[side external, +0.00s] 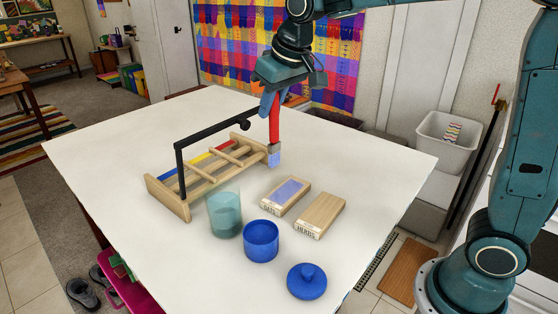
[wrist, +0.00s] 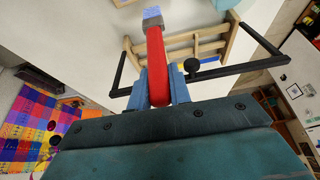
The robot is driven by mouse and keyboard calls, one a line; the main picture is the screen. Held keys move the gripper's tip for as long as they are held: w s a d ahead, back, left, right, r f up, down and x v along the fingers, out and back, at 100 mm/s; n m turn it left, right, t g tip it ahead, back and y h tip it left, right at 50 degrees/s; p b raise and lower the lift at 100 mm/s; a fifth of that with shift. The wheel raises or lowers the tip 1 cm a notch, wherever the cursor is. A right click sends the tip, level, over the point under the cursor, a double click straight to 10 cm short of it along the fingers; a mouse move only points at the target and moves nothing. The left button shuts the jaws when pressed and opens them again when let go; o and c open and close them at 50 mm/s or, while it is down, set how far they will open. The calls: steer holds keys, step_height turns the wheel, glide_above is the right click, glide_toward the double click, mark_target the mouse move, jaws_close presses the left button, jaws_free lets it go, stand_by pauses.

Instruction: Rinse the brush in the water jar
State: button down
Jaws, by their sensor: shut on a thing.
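My gripper (side external: 270,106) is shut on the red handle of a brush (side external: 274,128), which hangs upright with its bristles down. The bristle end looks pale blue below a grey band. In the wrist view the brush (wrist: 157,62) sits between my two blue fingers (wrist: 160,88). The brush is above the table at the right end of a wooden rack. The water jar (side external: 224,215), a translucent teal glass, stands on the table in front of the rack, left of and nearer the camera than the brush. The brush is apart from the jar.
The wooden rack (side external: 179,200) with a black overhead bar (side external: 211,131) stands beside the jar. The table's (side external: 110,150) left part is clear.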

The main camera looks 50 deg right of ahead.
steer(key=shift+w+d+f, duration=0.35)
steer(key=shift+d+f, duration=0.05)
steer(key=shift+d, duration=0.3)
steer(key=a+r, duration=0.1)
steer(key=a, duration=1.4)
steer(key=shift+w+a+r, duration=0.2)
steer(key=shift+a+r, duration=0.05)
steer(key=shift+a, duration=0.1)
steer(key=shift+f, duration=0.15)
steer(key=shift+f, duration=3.55)
stand_by(0.3)
steer(key=shift+r, duration=0.15)
